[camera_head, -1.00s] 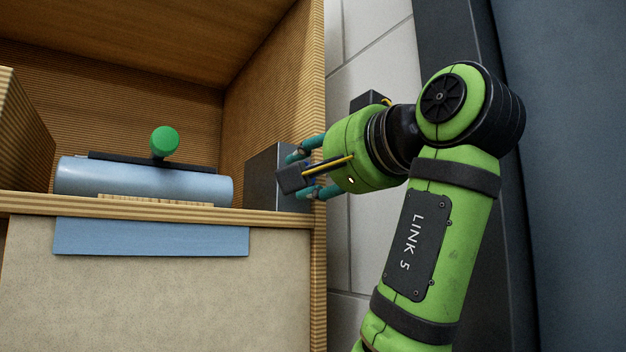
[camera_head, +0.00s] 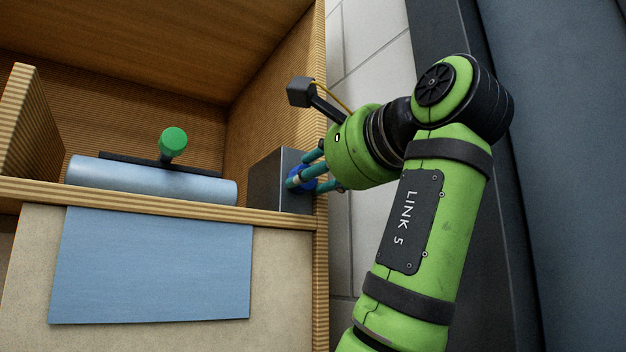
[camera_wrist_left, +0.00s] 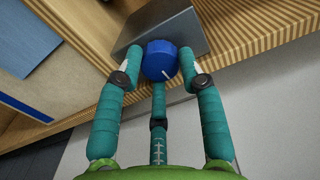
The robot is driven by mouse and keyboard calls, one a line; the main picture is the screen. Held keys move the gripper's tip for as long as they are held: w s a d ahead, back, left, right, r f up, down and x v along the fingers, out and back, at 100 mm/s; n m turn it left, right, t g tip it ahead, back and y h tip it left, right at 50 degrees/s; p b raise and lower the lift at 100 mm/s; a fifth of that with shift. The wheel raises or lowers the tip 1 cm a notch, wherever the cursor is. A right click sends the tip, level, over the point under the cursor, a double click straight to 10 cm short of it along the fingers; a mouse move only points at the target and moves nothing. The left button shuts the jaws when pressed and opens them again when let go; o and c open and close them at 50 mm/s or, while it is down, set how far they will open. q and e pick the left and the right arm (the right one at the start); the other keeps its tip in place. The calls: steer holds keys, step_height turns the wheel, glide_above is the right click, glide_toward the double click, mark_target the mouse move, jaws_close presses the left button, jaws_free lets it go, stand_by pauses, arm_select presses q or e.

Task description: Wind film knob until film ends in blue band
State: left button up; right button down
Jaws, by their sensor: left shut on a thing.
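The film knob (camera_wrist_left: 160,61) is blue with a white mark and sits on a grey box (camera_head: 274,182) at the shelf's right end. My left gripper (camera_head: 303,178) is shut on it, with teal fingers around the knob in the left wrist view (camera_wrist_left: 160,70). I see no separate blue band in the head view. My right gripper is not in view.
The wooden cabinet's right side wall (camera_head: 275,100) and shelf edge (camera_head: 100,199) are close to my left gripper.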

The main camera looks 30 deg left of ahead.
arm_select(q)
steer(key=shift+w+f+m+b, duration=0.15)
steer(key=shift+m+b, duration=0.5)
steer(key=shift+m, duration=1.7)
steer(key=shift+s+f+m+b, duration=0.1)
steer(key=shift+m+b, duration=0.6)
steer(key=shift+m, duration=1.6)
steer(key=shift+w+f+m+b, duration=0.15)
steer(key=shift+m+b, duration=0.5)
steer(key=shift+m, duration=1.7)
steer(key=o, duration=1.1)
steer(key=shift+o, duration=0.2)
steer(key=shift+r, duration=0.1)
